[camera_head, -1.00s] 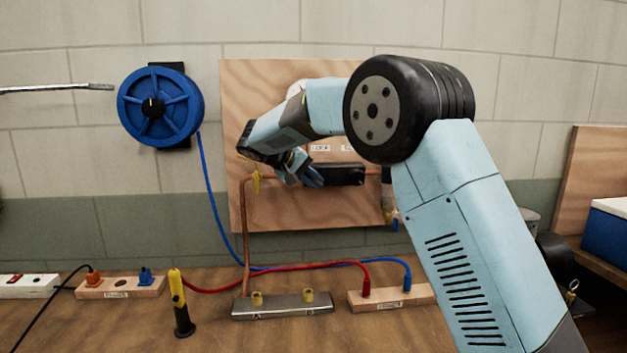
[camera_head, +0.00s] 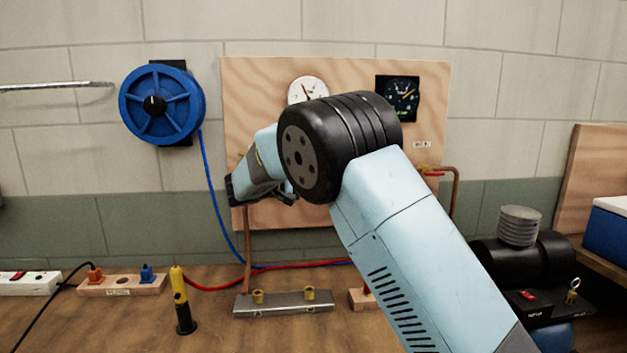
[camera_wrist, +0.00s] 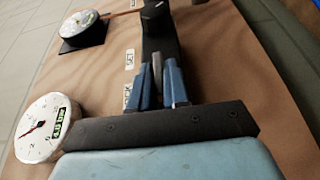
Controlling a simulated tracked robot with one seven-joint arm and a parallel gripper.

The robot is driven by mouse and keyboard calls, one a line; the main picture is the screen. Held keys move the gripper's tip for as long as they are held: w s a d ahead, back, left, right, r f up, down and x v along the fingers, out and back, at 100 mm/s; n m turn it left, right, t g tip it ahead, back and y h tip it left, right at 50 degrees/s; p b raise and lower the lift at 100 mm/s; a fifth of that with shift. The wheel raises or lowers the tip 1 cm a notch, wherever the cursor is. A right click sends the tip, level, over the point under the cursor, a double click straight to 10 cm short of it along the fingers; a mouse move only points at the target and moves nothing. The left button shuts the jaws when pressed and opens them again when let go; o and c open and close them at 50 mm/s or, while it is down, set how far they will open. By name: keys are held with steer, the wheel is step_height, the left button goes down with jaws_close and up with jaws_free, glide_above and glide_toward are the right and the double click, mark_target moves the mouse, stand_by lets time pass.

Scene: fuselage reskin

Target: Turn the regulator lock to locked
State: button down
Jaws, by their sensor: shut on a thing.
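In the wrist view, my gripper (camera_wrist: 159,74) is shut on the regulator lock (camera_wrist: 157,82), a narrow grey piece between the blue fingers. The dark regulator body (camera_wrist: 160,42) extends beyond the fingertips along the wooden panel, with a black knob (camera_wrist: 154,12) at its far end. A "LOCK" label (camera_wrist: 127,97) and a "SET" label (camera_wrist: 129,58) lie beside the fingers on the panel. The lock's exact angle is hard to tell. In the head view, my arm hides the regulator and the fingers.
A white gauge (camera_head: 306,91) and a black gauge (camera_head: 398,98) sit on the wooden panel (camera_head: 250,90). A blue hose reel (camera_head: 161,104) hangs left. A metal manifold (camera_head: 283,303) and yellow-black tool (camera_head: 181,300) are on the bench. A dark compressor (camera_head: 522,262) stands right.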

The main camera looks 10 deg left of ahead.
steer(key=shift+s+a+f, duration=0.1)
steer(key=shift+f, duration=0.15)
steer(key=c, duration=1.5)
jaws_free()
steer(key=o, duration=0.3)
steer(key=shift+r, duration=0.1)
steer(key=v, duration=1.3)
steer(key=shift+a, duration=0.3)
steer(key=shift+s, duration=0.15)
